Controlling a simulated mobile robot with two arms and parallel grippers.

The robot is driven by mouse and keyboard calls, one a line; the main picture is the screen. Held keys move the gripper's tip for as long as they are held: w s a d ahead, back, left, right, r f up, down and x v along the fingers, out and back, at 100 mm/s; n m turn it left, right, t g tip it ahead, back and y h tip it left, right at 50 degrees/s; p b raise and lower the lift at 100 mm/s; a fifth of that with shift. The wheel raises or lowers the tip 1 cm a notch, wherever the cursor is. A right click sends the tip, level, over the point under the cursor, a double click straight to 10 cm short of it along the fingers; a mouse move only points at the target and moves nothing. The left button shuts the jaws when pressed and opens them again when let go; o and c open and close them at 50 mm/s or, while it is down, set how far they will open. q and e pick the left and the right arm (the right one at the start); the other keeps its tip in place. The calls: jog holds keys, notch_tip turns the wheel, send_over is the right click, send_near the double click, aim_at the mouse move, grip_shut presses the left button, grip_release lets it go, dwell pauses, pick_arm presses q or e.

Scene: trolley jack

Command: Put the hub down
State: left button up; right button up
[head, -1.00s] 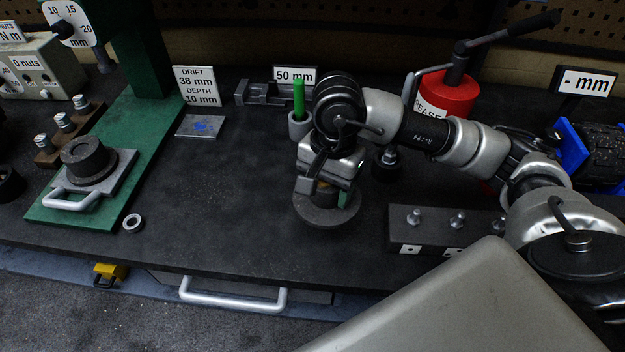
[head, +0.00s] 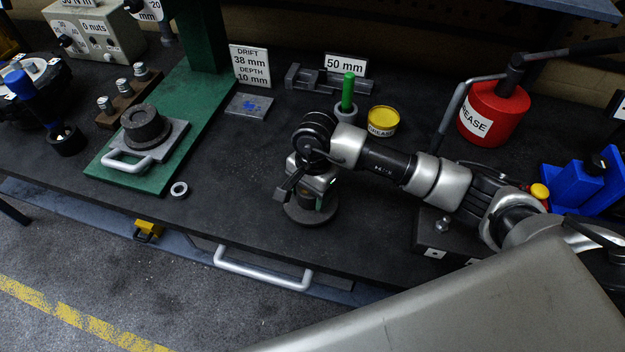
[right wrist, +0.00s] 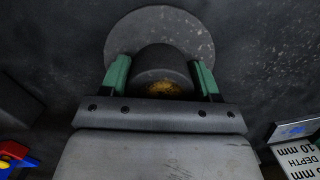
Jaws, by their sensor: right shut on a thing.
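The hub (head: 299,213), a dark grey round flange with a shorter cylinder on top, is under my right gripper (head: 313,196) near the front middle of the bench. The gripper points down and is shut on the hub's cylinder. In the right wrist view the two green finger pads sit on either side of the cylinder, with the hub's wide flange (right wrist: 150,22) beyond it. The flange looks level and close to the bench top; I cannot tell whether it touches. My left gripper is not in view.
A green press base (head: 110,168) with a handled plate stands left, a small metal ring (head: 179,190) beside it. Behind the gripper are a green-handled tool (head: 348,92), a yellow-lidded tin (head: 383,120) and a red grease can (head: 492,110).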

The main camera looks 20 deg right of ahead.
jog(key=shift+f, duration=0.45)
jog(key=shift+w, duration=0.1)
jog(key=shift+f, duration=0.15)
jog(key=o, duration=0.7)
jog(key=shift+f, duration=0.2)
jog(key=o, duration=0.5)
jog(key=shift+r, duration=0.1)
